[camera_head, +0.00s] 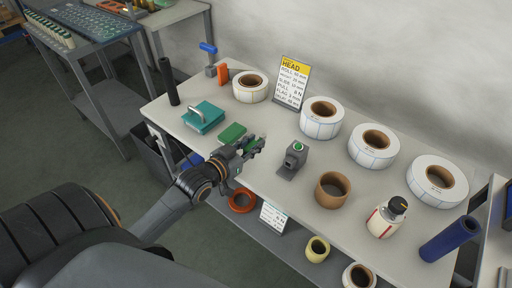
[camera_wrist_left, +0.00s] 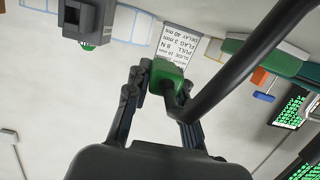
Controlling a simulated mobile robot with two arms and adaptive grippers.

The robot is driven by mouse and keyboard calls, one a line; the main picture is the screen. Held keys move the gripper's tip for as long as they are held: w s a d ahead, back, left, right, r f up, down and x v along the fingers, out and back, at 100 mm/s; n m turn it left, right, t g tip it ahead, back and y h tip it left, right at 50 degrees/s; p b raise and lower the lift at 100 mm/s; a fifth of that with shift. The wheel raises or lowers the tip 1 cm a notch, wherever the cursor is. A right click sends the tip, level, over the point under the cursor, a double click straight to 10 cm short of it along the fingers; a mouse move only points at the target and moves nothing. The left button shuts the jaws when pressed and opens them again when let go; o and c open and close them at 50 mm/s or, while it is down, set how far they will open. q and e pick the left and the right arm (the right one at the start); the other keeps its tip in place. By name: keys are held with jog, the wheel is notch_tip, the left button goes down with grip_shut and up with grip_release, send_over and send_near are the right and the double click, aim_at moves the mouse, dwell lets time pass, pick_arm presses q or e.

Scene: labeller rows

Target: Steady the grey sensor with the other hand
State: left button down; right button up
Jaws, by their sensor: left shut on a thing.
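The grey sensor (camera_head: 294,158) stands on the white table, with a green round top and a flat foot at its front. It also shows upside down at the top left of the left wrist view (camera_wrist_left: 90,18). My left gripper (camera_head: 254,147) is just left of the sensor and apart from it. In the left wrist view my left gripper (camera_wrist_left: 160,92) is shut on a small green piece (camera_wrist_left: 165,74), from which a dark bent rod runs to the upper right. My right gripper is not in view.
White label rolls (camera_head: 322,117) line the table's back, beside a sign (camera_head: 291,82). A brown ring (camera_head: 332,190) and a white bottle (camera_head: 385,218) stand right of the sensor. A teal box (camera_head: 203,117) and a green block (camera_head: 232,133) lie to the left. Bare table surrounds the sensor.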

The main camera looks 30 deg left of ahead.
pick_arm(q)
jog(key=s+d+r, duration=0.1)
jog(key=s+r, duration=0.6)
jog(key=s, duration=0.4)
jog(key=shift+s+d+r, duration=0.2)
jog(key=shift+s+d, duration=0.1)
jog(key=shift+s, duration=0.05)
jog(key=shift+w+f+b, duration=0.1)
jog(key=shift+b, duration=0.25)
